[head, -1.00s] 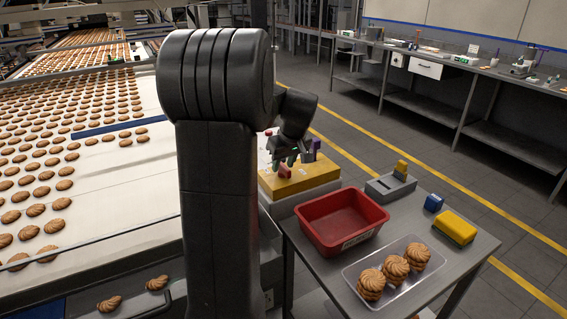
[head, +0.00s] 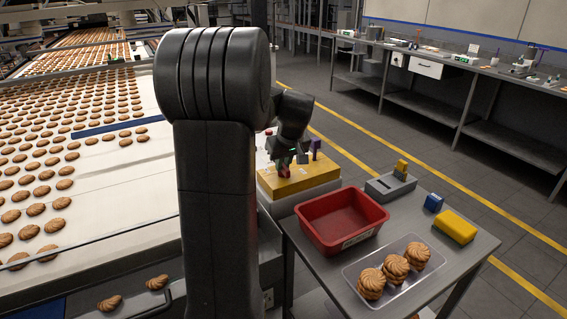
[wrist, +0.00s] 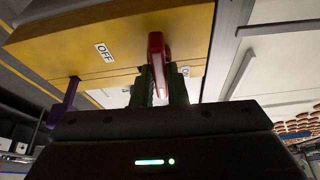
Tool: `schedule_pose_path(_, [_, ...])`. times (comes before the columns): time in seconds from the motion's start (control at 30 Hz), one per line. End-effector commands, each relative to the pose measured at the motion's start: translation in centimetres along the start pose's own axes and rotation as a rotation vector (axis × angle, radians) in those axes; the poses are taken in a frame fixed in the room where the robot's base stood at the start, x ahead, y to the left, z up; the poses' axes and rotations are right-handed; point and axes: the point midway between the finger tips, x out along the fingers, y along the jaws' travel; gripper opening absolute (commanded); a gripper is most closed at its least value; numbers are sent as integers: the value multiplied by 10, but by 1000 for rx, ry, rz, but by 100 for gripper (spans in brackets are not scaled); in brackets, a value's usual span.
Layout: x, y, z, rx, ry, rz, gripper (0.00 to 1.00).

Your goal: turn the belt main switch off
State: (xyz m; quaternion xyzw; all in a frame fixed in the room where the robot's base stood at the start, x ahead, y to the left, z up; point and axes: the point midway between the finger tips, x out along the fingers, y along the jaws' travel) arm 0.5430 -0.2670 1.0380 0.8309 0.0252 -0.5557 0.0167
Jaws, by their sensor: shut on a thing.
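The belt main switch is a yellow box (head: 310,182) beside the belt, with a red handle (head: 284,172) on it. My gripper (head: 286,164) is at the handle, with its fingers around it. In the wrist view the red handle (wrist: 156,48) stands between the two green-padded fingers (wrist: 163,84), which are shut on it. The OFF label (wrist: 104,52) is on the yellow face, left of and apart from the handle. A second label (wrist: 184,71), partly hidden by a finger, is close beside the handle on the right.
A purple upright piece (head: 317,147) stands close to my gripper by the yellow box. In front are a red bin (head: 352,232), a clear tray (head: 407,285) of biscuits, a grey block (head: 378,190) and a yellow sponge-like block (head: 455,227). The biscuit belt (head: 110,195) lies left.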

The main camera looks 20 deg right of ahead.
Motion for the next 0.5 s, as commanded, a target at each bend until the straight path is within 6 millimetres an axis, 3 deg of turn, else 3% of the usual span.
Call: schedule_pose_path(0.5, [1, -4, -1, 400, 1, 167, 0])
